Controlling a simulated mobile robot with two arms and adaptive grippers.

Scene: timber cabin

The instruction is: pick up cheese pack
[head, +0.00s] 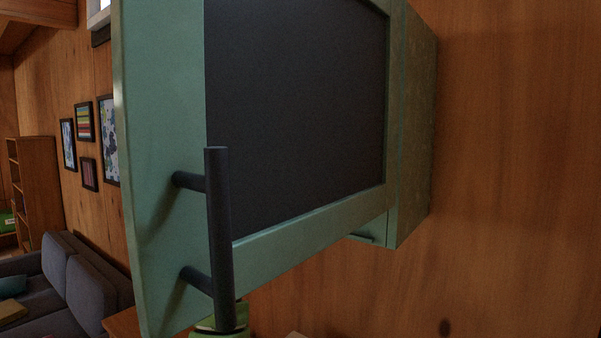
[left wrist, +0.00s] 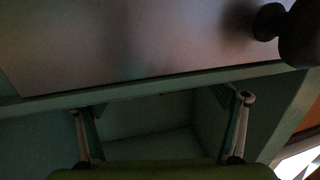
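No cheese pack can be made out in either view. A green wall cabinet (head: 418,130) hangs on the timber wall, and its door (head: 160,120) with a dark inset panel and a dark bar handle (head: 219,235) fills the middle of the head view. In the left wrist view, my left gripper (left wrist: 162,108) has its two fingers spread wide with nothing between them. Behind them is a dim greenish recess with a straight front edge. My right gripper is not in view.
A dark round knob or handle end (left wrist: 285,30) is close at the upper right of the left wrist view. A grey sofa (head: 75,280), a wooden shelf (head: 38,190) and framed pictures are far off at the left. Bare timber wall (head: 520,170) lies to the right.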

